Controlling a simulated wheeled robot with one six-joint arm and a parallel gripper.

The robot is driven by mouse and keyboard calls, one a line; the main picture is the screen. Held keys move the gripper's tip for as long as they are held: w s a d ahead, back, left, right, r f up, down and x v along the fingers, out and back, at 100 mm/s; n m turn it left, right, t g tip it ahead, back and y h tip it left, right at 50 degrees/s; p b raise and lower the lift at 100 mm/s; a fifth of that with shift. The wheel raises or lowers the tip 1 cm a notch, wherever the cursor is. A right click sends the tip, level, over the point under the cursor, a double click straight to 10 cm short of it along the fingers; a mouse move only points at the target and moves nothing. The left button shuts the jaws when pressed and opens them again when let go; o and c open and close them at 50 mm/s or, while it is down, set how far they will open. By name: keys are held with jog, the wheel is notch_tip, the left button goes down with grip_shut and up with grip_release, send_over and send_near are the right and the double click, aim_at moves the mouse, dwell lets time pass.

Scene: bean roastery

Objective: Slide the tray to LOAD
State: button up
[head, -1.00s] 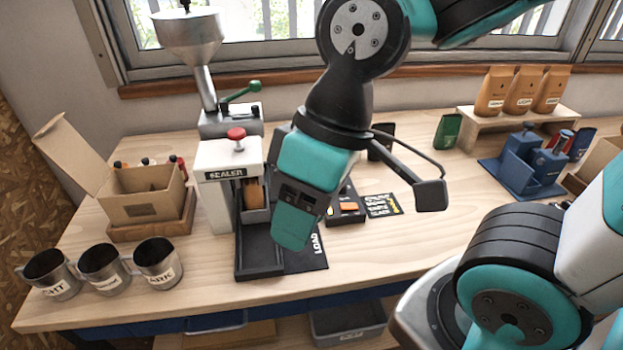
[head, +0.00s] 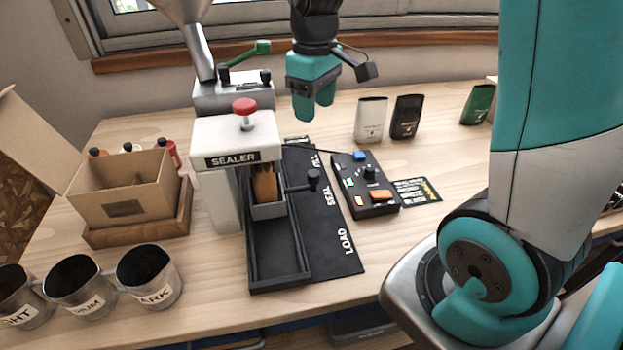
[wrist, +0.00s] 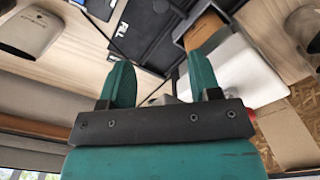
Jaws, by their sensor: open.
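The tray (head: 268,211) is a small dark carrier in a black track (head: 280,275), holding a brown bag (head: 264,184). It sits partly under the white sealer (head: 236,138), beside the SEAL mark. A dark handle with a round knob (head: 312,179) sticks out to its right. LOAD is marked at the track's near end. My teal gripper (head: 314,113) is open and empty, pointing down above the far end of the track, behind the handle and apart from it. In the wrist view, my open fingers (wrist: 160,75) show with the brown bag (wrist: 205,28) beyond them.
A dark control box (head: 368,190) with buttons stands just right of the track. White and black pouches (head: 371,120) stand behind it. A cardboard box (head: 130,190) and several metal cups (head: 150,278) are at left. The near part of the track is clear.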

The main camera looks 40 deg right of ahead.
aim_at(314, 173)
notch_tip(314, 173, down, 16)
jog(key=shift+s+a+f, duration=0.1)
jog(key=shift+a+f, duration=0.05)
jog(key=shift+f, duration=0.05)
